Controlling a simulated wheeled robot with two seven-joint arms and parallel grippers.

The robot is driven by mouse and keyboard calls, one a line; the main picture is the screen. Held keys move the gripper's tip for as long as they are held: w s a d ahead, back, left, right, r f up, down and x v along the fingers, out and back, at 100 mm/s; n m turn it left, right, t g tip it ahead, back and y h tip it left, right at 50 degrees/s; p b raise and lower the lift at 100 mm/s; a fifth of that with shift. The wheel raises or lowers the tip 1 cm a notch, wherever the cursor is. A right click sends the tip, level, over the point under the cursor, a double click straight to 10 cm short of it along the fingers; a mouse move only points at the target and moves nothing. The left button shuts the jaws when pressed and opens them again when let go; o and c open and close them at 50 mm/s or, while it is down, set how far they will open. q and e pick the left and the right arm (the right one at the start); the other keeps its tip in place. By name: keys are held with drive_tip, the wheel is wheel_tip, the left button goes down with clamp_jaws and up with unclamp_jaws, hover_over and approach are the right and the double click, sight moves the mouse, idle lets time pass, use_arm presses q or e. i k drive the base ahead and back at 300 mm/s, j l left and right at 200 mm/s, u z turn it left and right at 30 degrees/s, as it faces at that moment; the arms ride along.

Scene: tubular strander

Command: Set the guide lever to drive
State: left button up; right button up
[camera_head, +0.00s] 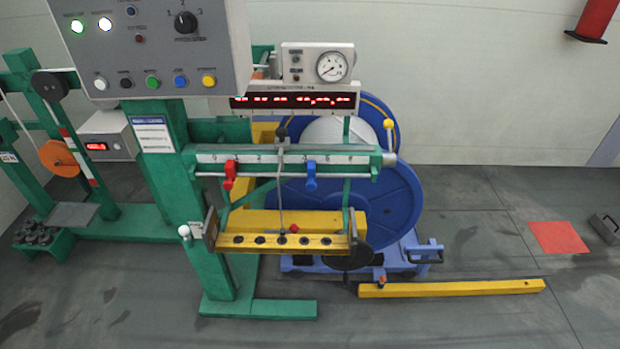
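Several levers show, and no readable label tells which is the guide lever. A thin upright lever with a dark knob (282,132) rises at the middle of the white scale bar (235,157) on the green frame. A yellow ball knob (388,124) stands upright at the bar's right end. A white ball knob (184,231) sits at the left end of the yellow holed plate (325,240) below. A red slider (230,175) and a blue slider (311,176) hang from the bar. Neither of my grippers is in view.
A control panel (145,45) with buttons and a rotary knob stands upper left. A big blue reel (395,205) is behind the bar on a blue cart (400,260). A yellow beam (450,288) lies on the floor. The floor at front right is mostly clear, with a red patch (558,237).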

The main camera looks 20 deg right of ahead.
sight(389, 158)
drive_tip(key=l+u, duration=0.25)
drive_tip(key=l, duration=0.55)
drive_tip(key=k+l+u, duration=0.1)
drive_tip(key=l+u, duration=0.15)
drive_tip(key=l, duration=0.5)
